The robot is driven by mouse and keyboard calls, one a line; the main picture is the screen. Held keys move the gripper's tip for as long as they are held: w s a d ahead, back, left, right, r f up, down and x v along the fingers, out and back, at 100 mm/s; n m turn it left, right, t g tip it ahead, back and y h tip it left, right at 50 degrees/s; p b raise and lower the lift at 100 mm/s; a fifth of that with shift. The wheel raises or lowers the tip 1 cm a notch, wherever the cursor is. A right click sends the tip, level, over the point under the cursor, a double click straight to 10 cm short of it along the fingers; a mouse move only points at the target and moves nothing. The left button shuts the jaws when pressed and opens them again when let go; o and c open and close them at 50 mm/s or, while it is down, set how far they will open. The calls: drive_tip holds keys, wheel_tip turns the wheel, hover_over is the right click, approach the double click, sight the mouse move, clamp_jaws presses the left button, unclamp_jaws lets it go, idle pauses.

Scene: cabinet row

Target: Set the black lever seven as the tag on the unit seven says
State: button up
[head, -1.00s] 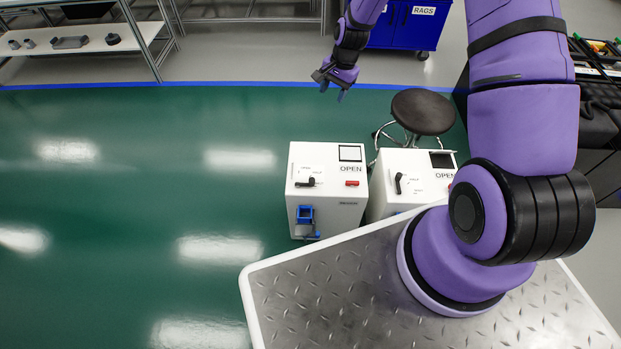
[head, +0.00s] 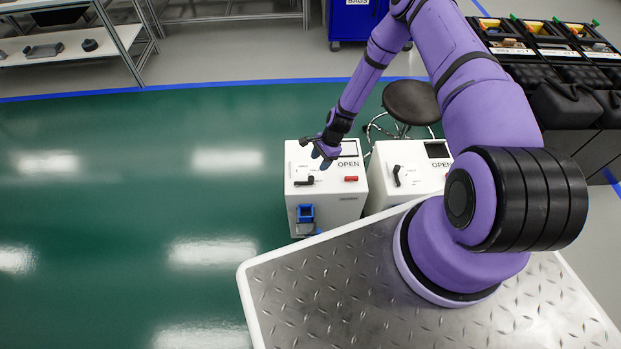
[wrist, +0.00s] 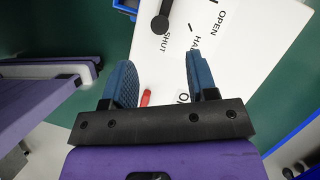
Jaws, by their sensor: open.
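Two white units stand side by side, a left unit (head: 325,205) and a right unit (head: 410,172); I cannot read a number on either. The left unit's black lever (head: 305,181) lies roughly sideways, and large print reading OPEN (head: 348,164) is on its top. My gripper (head: 325,160) is open and empty above that top. In the wrist view, my gripper (wrist: 158,66) shows both blue fingers apart over the white panel (wrist: 240,60). The black lever (wrist: 161,22) is beyond the fingertips, partly cut off by the frame, near small OPEN, HALF and SHUT labels.
A red handle (head: 351,179) and a blue fitting (head: 306,213) are on the left unit. The right unit has its own black lever (head: 397,175) and OPEN print. A black stool (head: 411,102) stands behind. Green floor at the left is clear.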

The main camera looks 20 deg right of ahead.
sight(311, 178)
drive_tip(key=x, duration=1)
drive_tip(key=shift+f, duration=0.15)
drive_tip(key=c, duration=0.9)
